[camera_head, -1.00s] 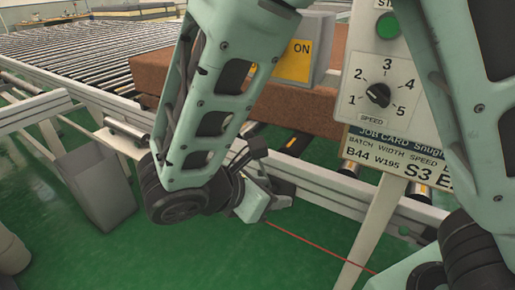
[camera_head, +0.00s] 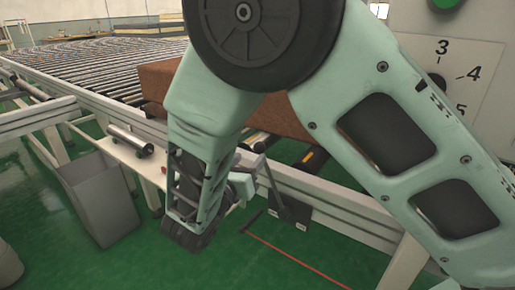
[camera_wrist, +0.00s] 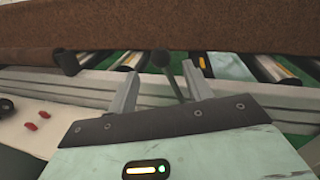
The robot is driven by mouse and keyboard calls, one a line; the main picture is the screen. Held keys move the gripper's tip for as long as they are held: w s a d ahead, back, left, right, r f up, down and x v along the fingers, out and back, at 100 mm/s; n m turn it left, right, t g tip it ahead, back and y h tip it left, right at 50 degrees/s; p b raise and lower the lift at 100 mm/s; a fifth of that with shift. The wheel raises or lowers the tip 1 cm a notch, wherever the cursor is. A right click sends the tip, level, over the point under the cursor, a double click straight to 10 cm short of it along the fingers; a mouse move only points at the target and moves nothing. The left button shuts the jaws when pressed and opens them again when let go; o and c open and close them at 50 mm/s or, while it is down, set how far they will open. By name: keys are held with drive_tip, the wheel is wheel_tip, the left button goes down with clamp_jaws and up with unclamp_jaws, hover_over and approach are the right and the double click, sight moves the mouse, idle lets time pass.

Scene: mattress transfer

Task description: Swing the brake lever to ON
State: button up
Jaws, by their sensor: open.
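The brake lever (camera_head: 272,183) is a thin dark rod with a black ball knob, rising from a dark bracket on the conveyor's side rail. It leans to the left in the head view. In the wrist view the lever (camera_wrist: 171,76) stands between my two fingers, its knob near fingertip height. My gripper (camera_wrist: 162,68) is open around it, with a visible gap to each finger. In the head view my arm covers most of the gripper. No ON marking is readable now.
A brown mattress block (camera_head: 160,84) lies on the roller conveyor (camera_head: 90,62) just beyond the lever; it fills the top of the wrist view. A grey bin (camera_head: 100,205) stands at left. A panel with a speed dial (camera_head: 470,70) is at right, partly hidden.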

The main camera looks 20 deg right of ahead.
sight(257, 150)
drive_tip(key=x, duration=0.7)
drive_tip(key=shift+w+d, duration=0.15)
drive_tip(key=shift+w, duration=0.05)
drive_tip(key=shift+c, duration=0.2)
clamp_jaws()
